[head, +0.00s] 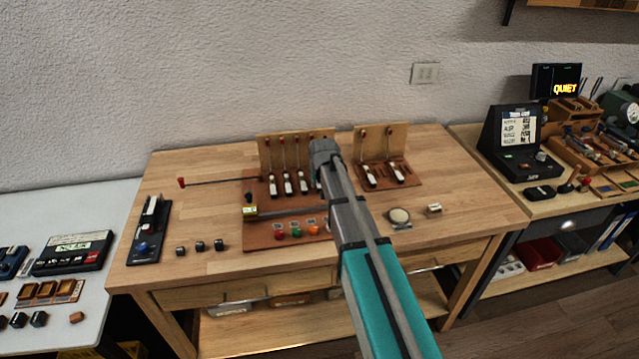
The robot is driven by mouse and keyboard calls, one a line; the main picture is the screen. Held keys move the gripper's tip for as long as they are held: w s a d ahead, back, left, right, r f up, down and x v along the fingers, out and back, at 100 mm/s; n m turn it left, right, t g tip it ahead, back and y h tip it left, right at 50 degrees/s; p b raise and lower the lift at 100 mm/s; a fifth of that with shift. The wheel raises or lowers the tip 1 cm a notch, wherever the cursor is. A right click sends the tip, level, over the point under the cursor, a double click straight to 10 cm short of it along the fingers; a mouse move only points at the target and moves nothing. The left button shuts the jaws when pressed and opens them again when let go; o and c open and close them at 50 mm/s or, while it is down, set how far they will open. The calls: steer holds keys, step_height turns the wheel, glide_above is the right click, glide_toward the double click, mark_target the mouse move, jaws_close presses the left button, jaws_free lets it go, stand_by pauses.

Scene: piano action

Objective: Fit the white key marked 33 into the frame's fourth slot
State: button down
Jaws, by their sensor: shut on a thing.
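My arm reaches in from the lower right, and its grey wrist hides my gripper and whatever is in it. The wrist is over the right side of the larger wooden frame (263,150), which has an upright back board and a row of several slim white-and-dark keys (287,184). The rightmost key of that row shows only partly beside the wrist. A smaller frame (402,133) to the right holds two similar keys (369,179). Key numbers are too small to read, so I cannot tell which is 33. The fourth slot is not clearly visible.
A thin rod with a red knob (181,183) extends left from the larger frame. Coloured knobs (296,231) sit in front. A black stand (149,231) and small dark blocks (200,246) lie left. A round dish (399,217) and a small block (433,209) lie right.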

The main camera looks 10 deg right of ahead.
stand_by(0.4)
steer(key=shift+c, duration=2.4)
jaws_free()
steer(key=shift+r, duration=0.1)
steer(key=shift+r+p, duration=3.4)
steer(key=shift+p, duration=0.1)
steer(key=s+f+g, duration=0.1)
steer(key=s+g, duration=0.3)
steer(key=s, duration=2.5)
steer(key=shift+d+f+g, duration=0.15)
steer(key=shift+f+g, duration=0.1)
steer(key=shift+g, duration=0.05)
